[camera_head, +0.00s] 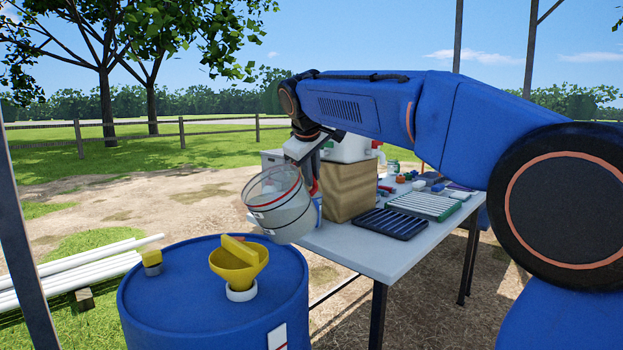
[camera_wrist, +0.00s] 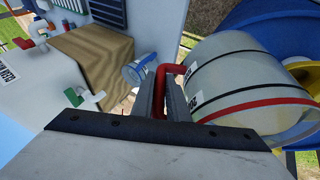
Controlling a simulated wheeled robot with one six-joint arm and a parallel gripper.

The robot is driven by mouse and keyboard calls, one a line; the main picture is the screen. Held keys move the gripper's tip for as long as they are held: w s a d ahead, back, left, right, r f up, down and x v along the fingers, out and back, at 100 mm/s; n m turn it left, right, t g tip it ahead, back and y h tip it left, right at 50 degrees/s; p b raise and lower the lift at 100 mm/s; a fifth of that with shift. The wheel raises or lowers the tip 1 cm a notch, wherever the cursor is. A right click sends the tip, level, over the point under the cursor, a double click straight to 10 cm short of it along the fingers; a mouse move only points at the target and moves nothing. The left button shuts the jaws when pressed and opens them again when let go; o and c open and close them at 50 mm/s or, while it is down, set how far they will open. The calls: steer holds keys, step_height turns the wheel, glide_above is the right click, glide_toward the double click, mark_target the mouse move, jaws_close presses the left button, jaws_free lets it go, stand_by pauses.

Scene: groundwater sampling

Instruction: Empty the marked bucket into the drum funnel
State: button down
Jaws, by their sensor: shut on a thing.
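The marked bucket (camera_head: 281,209) is pale and translucent with a red line and a dark line around it. The funnel sits on the blue drum (camera_head: 205,318). My gripper (camera_wrist: 166,100) is shut on the bucket's red handle (camera_wrist: 160,88). The bucket (camera_wrist: 240,88) fills the right of the wrist view, with the drum (camera_wrist: 292,25) and part of the funnel (camera_wrist: 303,72) beyond it. I cannot tell how much is inside the bucket.
A white table (camera_head: 375,262) stands right of the drum, bearing a tan box (camera_head: 349,190), a dark tray (camera_head: 391,223) and a green-edged rack (camera_head: 424,205). A small yellow-topped item (camera_head: 151,257) is on the drum's left.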

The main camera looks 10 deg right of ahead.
steer(key=shift+s+a+r+n+t+h, duration=0.5)
steer(key=shift+a+r+t+h, duration=0.35)
steer(key=shift+h, duration=0.35)
steer(key=shift+s+a+r+t+h, duration=0.2)
steer(key=shift+a+t+h, duration=0.05)
steer(key=shift+t+h, duration=0.1)
steer(key=shift+s+a+r+n+t+h, duration=0.15)
steer(key=shift+s+a+r+t+h, duration=0.2)
steer(key=shift+a+r, duration=0.2)
steer(key=shift+s+a+r+n+t+h, duration=0.15)
steer(key=shift+s+a+r+t+h, duration=0.1)
steer(key=shift+a+r+t+h, duration=0.2)
steer(key=s+a+r+n+t+h, duration=0.3)
steer(key=s+a+r+t+h, duration=0.2)
steer(key=a, duration=0.7)
steer(key=shift+s+a+r+t, duration=0.15)
steer(key=shift+s+r+t, duration=0.55)
steer(key=shift+s+r, duration=0.5)
stand_by(0.5)
steer(key=shift+s+a, duration=0.1)
stand_by(0.5)
